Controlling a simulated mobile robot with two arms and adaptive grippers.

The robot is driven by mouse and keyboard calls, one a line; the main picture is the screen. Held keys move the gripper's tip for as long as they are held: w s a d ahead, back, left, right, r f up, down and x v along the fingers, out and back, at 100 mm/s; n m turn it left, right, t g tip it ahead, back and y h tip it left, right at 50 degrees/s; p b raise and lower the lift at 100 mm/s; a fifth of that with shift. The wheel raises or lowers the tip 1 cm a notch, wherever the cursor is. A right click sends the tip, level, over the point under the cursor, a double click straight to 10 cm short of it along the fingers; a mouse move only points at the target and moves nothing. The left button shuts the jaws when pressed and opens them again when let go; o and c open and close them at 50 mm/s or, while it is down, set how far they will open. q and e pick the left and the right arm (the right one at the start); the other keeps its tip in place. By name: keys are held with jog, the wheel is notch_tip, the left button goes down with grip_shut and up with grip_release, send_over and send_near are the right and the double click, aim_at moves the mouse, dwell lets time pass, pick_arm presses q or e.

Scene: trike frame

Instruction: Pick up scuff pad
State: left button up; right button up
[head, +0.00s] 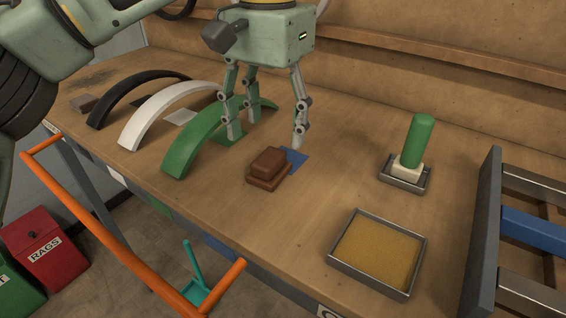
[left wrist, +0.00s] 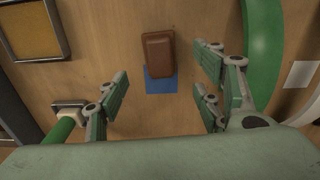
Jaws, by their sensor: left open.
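The scuff pad is most likely the brown block (head: 268,168), a smaller block on a wider brown base, on the wooden workbench. It partly covers a blue square (head: 294,158). My left gripper (head: 265,138) is open and empty, pointing down above the bench just behind the block. In the left wrist view the brown block (left wrist: 158,54) lies beyond the open fingers (left wrist: 160,98), roughly midway between them, with the blue square (left wrist: 160,80) at its near end. My right gripper does not show.
Green (head: 205,137), white (head: 165,112) and black (head: 125,95) arched fenders stand left of the block. To the right are a green-handled tool (head: 418,140) in a small tray and a shallow tray (head: 378,252) with a tan surface. A grey metal rack (head: 484,230) stands at far right.

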aim_at(269, 156)
pick_arm(q)
jog(key=f, duration=0.1)
jog(key=f+p, duration=0.1)
jog(key=shift+s+a+f, duration=0.2)
jog(key=shift+a+f, duration=0.2)
jog(key=f, duration=0.1)
jog(key=f+p, duration=0.1)
jog(key=f, duration=0.1)
jog(key=shift+d+f+p, duration=0.2)
jog(key=shift+d+p, duration=0.05)
jog(key=shift+p, duration=0.05)
jog(key=shift+f, duration=0.2)
jog(key=c, duration=1.1)
jog(key=shift+c, duration=0.8)
jog(key=shift+w+r, duration=0.1)
jog(key=shift+r, duration=0.05)
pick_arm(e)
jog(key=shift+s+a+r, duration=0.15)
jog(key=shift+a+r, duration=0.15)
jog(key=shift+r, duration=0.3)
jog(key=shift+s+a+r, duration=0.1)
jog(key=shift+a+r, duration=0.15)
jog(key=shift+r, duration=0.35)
